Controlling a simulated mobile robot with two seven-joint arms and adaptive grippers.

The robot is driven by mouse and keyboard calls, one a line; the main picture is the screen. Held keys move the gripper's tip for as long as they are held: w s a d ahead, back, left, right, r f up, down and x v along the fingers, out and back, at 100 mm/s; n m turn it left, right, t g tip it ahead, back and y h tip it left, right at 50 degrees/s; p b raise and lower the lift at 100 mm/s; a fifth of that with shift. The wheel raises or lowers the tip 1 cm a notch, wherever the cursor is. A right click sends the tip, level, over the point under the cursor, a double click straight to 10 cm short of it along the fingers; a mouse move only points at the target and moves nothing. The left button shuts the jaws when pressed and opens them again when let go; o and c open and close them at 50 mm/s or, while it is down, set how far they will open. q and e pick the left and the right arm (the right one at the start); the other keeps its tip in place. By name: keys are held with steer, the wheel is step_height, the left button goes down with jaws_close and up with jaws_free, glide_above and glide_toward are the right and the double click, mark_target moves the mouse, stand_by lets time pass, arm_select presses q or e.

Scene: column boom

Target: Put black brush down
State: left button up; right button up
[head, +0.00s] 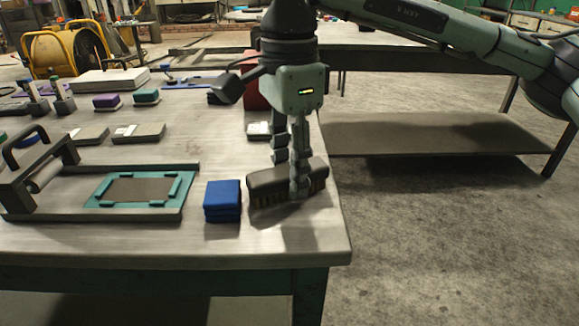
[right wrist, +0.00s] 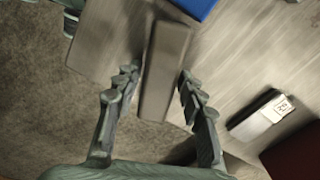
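The black brush (head: 268,184) has a dark block-shaped back with brown bristles pointing down. It is at the right front of the workbench (head: 150,240), near the right edge, and appears to rest on the top. My right gripper (head: 290,172) points down over it, with one finger on the near side and one on the far side. In the right wrist view, the brush back (right wrist: 165,72) lies between the spread fingers, with a gap showing at the left finger. The right gripper looks open around the brush. My left gripper is not in view.
A stack of blue pads (head: 222,201) stands just left of the brush. A screen frame (head: 135,190) with a teal border lies further left. A small grey-and-white block (head: 258,131) lies behind the brush. Past the right edge is open floor and a low shelf (head: 440,135).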

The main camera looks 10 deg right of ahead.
mark_target(289, 167)
steer(key=shift+o, duration=0.7)
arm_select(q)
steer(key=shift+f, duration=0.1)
arm_select(e)
steer(key=shift+r, duration=0.15)
step_height(289, 167, up, 2)
steer(key=shift+w+r, duration=0.1)
steer(key=shift+r, duration=0.05)
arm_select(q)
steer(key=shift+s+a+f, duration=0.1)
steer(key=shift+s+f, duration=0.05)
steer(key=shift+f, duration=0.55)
arm_select(e)
step_height(289, 167, up, 10)
steer(key=shift+f, duration=0.2)
